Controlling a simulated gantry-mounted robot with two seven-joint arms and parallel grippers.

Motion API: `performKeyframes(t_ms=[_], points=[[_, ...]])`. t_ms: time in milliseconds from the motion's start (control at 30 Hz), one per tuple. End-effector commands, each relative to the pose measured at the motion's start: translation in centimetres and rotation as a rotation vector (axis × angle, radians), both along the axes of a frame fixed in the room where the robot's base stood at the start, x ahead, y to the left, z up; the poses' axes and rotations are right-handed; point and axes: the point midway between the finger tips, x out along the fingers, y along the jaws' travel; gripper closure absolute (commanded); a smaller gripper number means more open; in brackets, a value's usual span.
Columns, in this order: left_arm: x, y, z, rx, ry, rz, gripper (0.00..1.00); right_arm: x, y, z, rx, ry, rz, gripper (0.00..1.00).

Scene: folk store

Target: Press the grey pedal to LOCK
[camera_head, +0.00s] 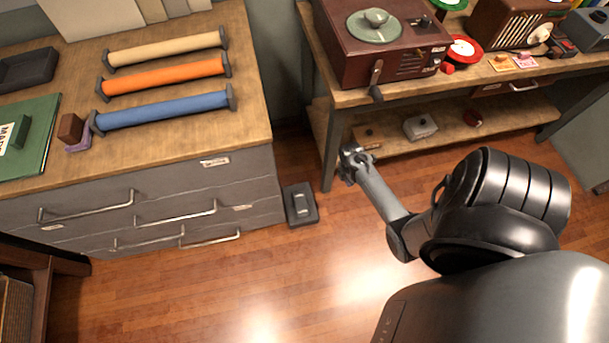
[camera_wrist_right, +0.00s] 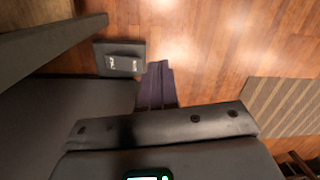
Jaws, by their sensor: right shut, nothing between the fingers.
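The grey pedal (camera_head: 300,203) is a small dark grey block with a lighter raised middle. It sits on the wooden floor beside the right end of the grey drawer cabinet. In the right wrist view the pedal (camera_wrist_right: 119,58) shows two small white markings, too small to read surely. My right gripper (camera_head: 350,165) is shut and empty, up and to the right of the pedal in the head view and apart from it. In the right wrist view its fingers (camera_wrist_right: 157,82) appear just right of and below the pedal. My left gripper is not in view.
The drawer cabinet (camera_head: 150,205) with protruding handles stands left of the pedal. A wooden table (camera_head: 335,98) with a low shelf stands at the right, its leg near my gripper. A striped mat (camera_wrist_right: 285,103) lies on the floor. Floor in front of the pedal is clear.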

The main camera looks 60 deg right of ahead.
Motion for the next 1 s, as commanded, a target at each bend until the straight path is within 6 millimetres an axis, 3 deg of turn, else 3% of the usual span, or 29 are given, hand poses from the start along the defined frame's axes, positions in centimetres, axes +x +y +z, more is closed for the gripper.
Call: performKeyframes(t_ms=[33,267,500,700,1000], points=[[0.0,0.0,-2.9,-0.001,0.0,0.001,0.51,0.4,0.2,-3.3,0.019,-0.007,-0.019,1.0],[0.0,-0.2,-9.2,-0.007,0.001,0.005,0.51,1.9,1.1,-10.8,0.098,-0.043,-0.109,1.0],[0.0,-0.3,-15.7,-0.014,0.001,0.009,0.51,4.7,2.6,-17.8,0.179,-0.094,-0.194,1.0],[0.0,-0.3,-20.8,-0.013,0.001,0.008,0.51,8.1,3.4,-22.3,0.23,-0.152,-0.243,1.0],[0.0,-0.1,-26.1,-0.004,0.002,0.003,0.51,13.2,3.4,-25.3,0.25,-0.236,-0.261,1.0]])
